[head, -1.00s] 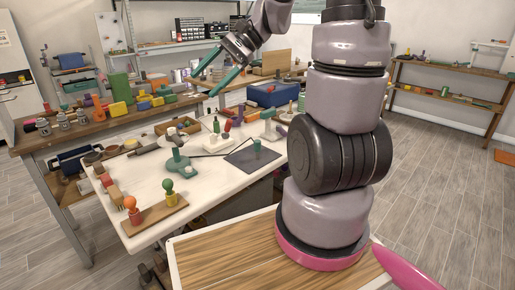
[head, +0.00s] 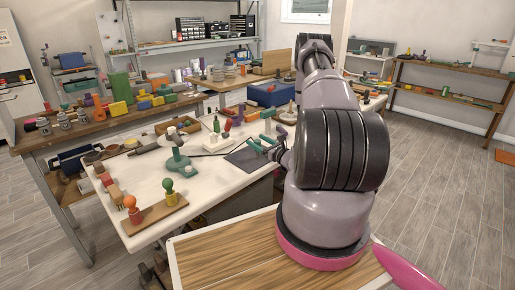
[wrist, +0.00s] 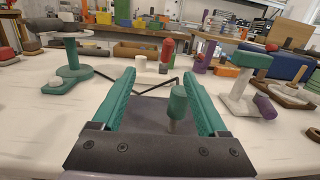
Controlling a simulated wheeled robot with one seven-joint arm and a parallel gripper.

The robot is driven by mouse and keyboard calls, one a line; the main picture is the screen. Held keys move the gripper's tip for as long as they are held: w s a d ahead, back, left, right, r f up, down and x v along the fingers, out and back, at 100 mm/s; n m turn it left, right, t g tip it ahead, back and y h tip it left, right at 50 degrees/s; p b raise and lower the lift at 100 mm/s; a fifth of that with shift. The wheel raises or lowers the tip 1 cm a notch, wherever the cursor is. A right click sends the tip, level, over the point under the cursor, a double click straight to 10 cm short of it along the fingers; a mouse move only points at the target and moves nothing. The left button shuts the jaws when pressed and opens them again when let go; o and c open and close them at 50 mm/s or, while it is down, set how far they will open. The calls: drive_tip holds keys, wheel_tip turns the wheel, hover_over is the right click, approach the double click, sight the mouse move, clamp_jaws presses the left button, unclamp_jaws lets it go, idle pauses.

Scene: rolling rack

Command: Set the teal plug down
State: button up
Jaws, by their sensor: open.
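The teal plug (wrist: 178,102), a teal cap on a thin grey stem, appears upright on the dark mat (wrist: 150,112) in the wrist view. My gripper (wrist: 159,73) is open, with teal fingers either side of the plug. The plug appears nearer the right finger, with a gap on both sides; whether it touches either finger is not clear. In the head view my gripper (head: 262,144) is low over the mat (head: 240,158) on the white table, and I cannot make out the plug there.
A red bottle-like piece (wrist: 167,52) stands beyond. A peg board (head: 155,213) lies at the table's near end.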

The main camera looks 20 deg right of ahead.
drive_tip(key=d+f+h, duration=0.1)
drive_tip(key=f, duration=0.1)
drive_tip(key=s+d+f+m+h, duration=0.1)
drive_tip(key=f, duration=0.1)
drive_tip(key=d+f+m+h, duration=0.1)
drive_tip(key=shift+s+d+f, duration=0.15)
drive_tip(key=shift+s+f, duration=0.25)
drive_tip(key=w, duration=0.4)
drive_tip(key=shift+w+a, duration=0.25)
drive_tip(key=shift+a, duration=0.05)
drive_tip(key=shift+w+a+f, duration=0.1)
drive_tip(key=shift+w+a, duration=0.1)
drive_tip(key=shift+w, duration=1.3)
drive_tip(key=shift+w+a+f, duration=0.1)
drive_tip(key=shift+w+a, duration=0.05)
drive_tip(key=shift+w, duration=1.3)
clamp_jaws()
